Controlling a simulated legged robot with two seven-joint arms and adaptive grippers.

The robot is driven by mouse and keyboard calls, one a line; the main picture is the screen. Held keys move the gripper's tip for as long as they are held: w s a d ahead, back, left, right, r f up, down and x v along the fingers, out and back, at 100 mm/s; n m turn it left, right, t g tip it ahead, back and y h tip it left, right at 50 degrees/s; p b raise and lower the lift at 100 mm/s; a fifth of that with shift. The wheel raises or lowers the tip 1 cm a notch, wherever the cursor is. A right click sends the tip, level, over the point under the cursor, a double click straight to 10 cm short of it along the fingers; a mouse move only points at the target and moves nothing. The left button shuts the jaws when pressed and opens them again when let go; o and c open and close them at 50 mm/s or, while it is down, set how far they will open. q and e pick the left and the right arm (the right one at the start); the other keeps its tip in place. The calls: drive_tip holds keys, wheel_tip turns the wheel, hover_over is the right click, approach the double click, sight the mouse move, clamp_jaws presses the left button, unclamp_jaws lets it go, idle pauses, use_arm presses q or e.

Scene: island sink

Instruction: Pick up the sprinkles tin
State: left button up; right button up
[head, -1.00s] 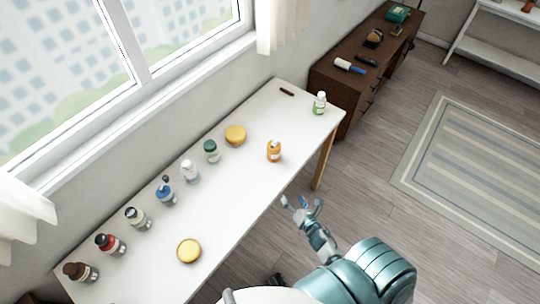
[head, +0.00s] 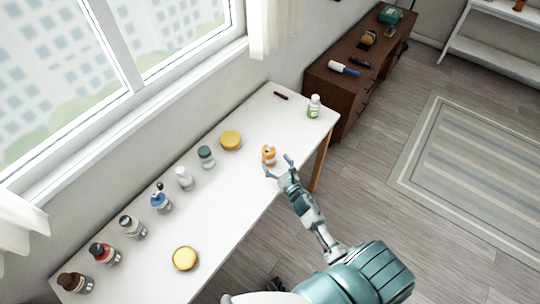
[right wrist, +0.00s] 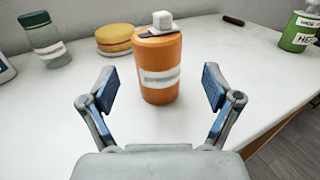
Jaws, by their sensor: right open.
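An orange tin (head: 268,157) stands upright near the table's front edge in the head view. My right gripper (head: 277,164) is open and empty beside the tin at the table edge. In the right wrist view the tin stands ahead, centred between the open fingers (right wrist: 161,85) and seemingly just beyond their tips. My left gripper is not in view.
A green-labelled bottle (head: 314,107) is at the far right end, near a dark stick (head: 281,96). Several bottles line the window side. Another yellow tin (head: 185,258) sits nearer. The white table (head: 228,205) is clear around the orange tin.

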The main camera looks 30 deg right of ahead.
sight(273, 158)
drive_tip(key=w, duration=0.4)
drive_tip(key=shift+w+a, duration=0.15)
drive_tip(key=shift+w, duration=0.25)
drive_tip(key=shift+w+a, duration=0.15)
drive_tip(key=shift+w, duration=0.05)
drive_tip(key=shift+s+d+f, duration=0.1)
drive_tip(key=shift+d, duration=0.35)
drive_tip(key=c, duration=1.3)
drive_tip(key=shift+a, duration=0.1)
drive_tip(key=shift+c, duration=0.2)
